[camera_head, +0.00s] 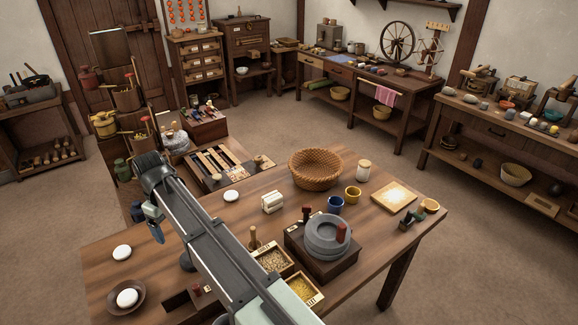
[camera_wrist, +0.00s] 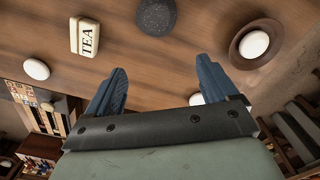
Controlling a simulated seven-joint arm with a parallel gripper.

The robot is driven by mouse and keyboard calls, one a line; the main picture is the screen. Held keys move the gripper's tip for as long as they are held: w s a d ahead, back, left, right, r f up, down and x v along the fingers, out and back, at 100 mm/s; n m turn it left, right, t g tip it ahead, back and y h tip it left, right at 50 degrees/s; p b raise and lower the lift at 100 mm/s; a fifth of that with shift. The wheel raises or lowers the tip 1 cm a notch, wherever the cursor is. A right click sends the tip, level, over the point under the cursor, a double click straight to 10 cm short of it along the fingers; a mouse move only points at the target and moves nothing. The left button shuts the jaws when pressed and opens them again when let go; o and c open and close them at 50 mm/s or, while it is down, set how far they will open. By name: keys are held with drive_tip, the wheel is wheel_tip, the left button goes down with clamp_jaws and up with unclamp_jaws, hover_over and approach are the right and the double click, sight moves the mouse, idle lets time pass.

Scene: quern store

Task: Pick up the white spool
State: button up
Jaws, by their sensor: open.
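No thing shows plainly as a spool. Three smooth white rounded pieces are in the head view: one (camera_head: 231,196) on the table behind the arm, one (camera_head: 122,252) at the table's left end, one (camera_head: 127,298) in a brown bowl (camera_head: 111,301). The wrist view shows the first (camera_wrist: 37,69) at left, the bowl piece (camera_wrist: 255,44) at upper right, and the third (camera_wrist: 197,99) partly hidden behind my right finger. My gripper (camera_wrist: 160,66) is open and empty, with blue fingers apart. In the head view it (camera_head: 147,222) hangs near the table's left end.
A TEA block (camera_head: 272,202), a basket (camera_head: 316,168), a pale jar (camera_head: 364,170), cups and a grey quern (camera_head: 327,236) stand on the table (camera_head: 205,215). A dark speckled stone (camera_wrist: 155,16) lies ahead of my fingers.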

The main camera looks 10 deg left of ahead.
drive_tip(key=w+d+m, duration=0.5)
drive_tip(key=w+d, duration=1.7)
drive_tip(key=w, duration=0.1)
hover_over(363, 173)
drive_tip(key=w, duration=0.1)
drive_tip(key=shift+w+d+r, duration=0.2)
drive_tip(key=shift+d+r, duration=0.05)
drive_tip(key=shift+r, duration=0.2)
drive_tip(key=n, duration=0.2)
drive_tip(key=shift+w+n, duration=0.35)
drive_tip(key=shift+n, duration=0.05)
drive_tip(key=n, duration=0.2)
drive_tip(key=shift+n, duration=0.4)
drive_tip(key=shift+f+n, duration=0.15)
drive_tip(key=shift+n, duration=0.15)
wheel_tip(363, 173, down, 14)
drive_tip(key=shift+a+r, duration=0.1)
drive_tip(key=shift+r, duration=0.15)
drive_tip(key=c, duration=1.2)
